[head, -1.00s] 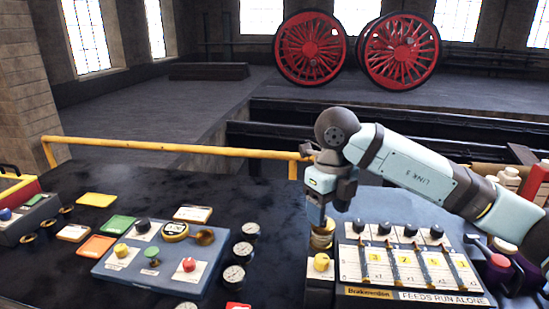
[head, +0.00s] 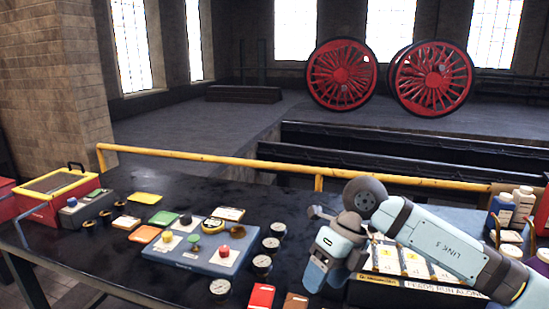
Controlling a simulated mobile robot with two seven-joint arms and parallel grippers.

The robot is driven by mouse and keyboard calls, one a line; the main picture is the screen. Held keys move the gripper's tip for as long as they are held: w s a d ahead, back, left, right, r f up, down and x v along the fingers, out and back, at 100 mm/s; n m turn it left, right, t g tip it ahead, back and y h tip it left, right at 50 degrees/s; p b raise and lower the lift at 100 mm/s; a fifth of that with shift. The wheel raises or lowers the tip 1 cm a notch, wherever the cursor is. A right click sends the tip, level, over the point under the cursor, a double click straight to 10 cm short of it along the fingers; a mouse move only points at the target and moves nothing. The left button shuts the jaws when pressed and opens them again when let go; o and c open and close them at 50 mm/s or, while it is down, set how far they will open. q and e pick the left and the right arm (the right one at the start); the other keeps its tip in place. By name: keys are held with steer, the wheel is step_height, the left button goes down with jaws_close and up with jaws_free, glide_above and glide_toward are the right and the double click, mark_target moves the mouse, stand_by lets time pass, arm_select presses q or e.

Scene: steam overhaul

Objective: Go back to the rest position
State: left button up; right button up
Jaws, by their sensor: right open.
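My right arm comes in from the right in the head view. Its gripper (head: 322,272) is open and empty, pointing down above the table, just left of the feeds panel (head: 420,292) and partly in front of it. My left gripper is out of view. The blue control panel (head: 205,258) with coloured knobs lies left of my right gripper.
The dark table (head: 130,262) also holds gauges (head: 262,262), coloured cards (head: 145,234), a red box (head: 60,190) with a yellow rim at left and bottles (head: 522,203) at right. A yellow railing (head: 230,160) runs behind it. Red wheels (head: 342,75) stand beyond.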

steer(key=s+a+m+g+y, duration=0.3)
steer(key=s+a+y, duration=0.6)
steer(key=y, duration=0.4)
steer(key=w+d+f+m+t+h, duration=0.2)
steer(key=d+f+m+t, duration=0.3)
steer(key=m+t, duration=0.8)
steer(key=w+d+f+m+t+h, duration=0.3)
steer(key=f+m+t, duration=0.55)
steer(key=m, duration=0.65)
steer(key=s+d+f+m+g+h, duration=0.2)
steer(key=s+d+f+m+h, duration=0.3)
steer(key=s+f, duration=0.4)
steer(key=s+d+f+m+g+h, duration=0.35)
steer(key=s+d+f, duration=0.2)
steer(key=f, duration=0.55)
arm_select(q)
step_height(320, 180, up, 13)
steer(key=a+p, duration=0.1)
steer(key=p, duration=1.3)
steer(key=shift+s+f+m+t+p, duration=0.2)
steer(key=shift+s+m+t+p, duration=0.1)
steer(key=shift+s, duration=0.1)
arm_select(e)
step_height(320, 180, up, 12)
steer(key=s, duration=0.2)
steer(key=shift+s+d+t+h, duration=0.15)
steer(key=shift+d+t+h, duration=0.15)
steer(key=shift+d+h, duration=0.15)
